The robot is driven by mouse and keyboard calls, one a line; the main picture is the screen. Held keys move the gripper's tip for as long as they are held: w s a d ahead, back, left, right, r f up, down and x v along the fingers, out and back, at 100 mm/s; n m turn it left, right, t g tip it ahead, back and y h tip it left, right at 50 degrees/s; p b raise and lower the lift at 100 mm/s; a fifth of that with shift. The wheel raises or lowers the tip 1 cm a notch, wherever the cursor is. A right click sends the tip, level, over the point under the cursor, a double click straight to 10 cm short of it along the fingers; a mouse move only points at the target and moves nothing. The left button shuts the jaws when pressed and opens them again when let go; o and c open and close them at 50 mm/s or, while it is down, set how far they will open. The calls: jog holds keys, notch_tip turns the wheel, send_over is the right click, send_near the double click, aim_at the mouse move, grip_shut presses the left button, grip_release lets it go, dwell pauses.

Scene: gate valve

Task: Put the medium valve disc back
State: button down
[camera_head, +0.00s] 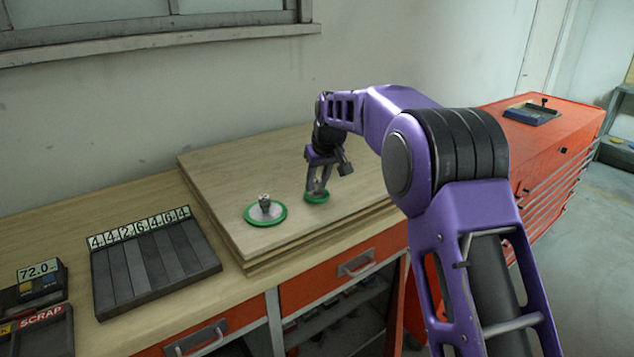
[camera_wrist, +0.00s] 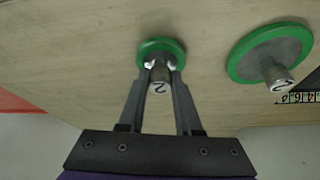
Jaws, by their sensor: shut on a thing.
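A smaller green-rimmed disc (camera_head: 317,197) with a grey knob is at the board's right part. In the wrist view this disc (camera_wrist: 161,44) shows its knob, marked with a 2, between my fingertips. My gripper (camera_head: 318,186) is shut on that knob, with the fingers (camera_wrist: 161,68) on either side of it. I cannot tell whether the disc touches the board or is just above it. A larger green-rimmed disc (camera_head: 266,212) with a grey centre and knob lies to the left on the board. It also shows at the right of the wrist view (camera_wrist: 270,52).
Stacked wooden boards (camera_head: 225,170) lie on the bench. A dark slotted tray (camera_head: 155,263) with number cards stands left of them. At far left are a gauge reading 72.0 (camera_head: 38,270) and a SCRAP bin (camera_head: 40,330). A red cabinet (camera_head: 545,145) stands right.

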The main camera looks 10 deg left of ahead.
jog(key=shift+f, duration=0.1)
jog(key=c, duration=0.6)
grip_release()
jog(key=v, duration=1.2)
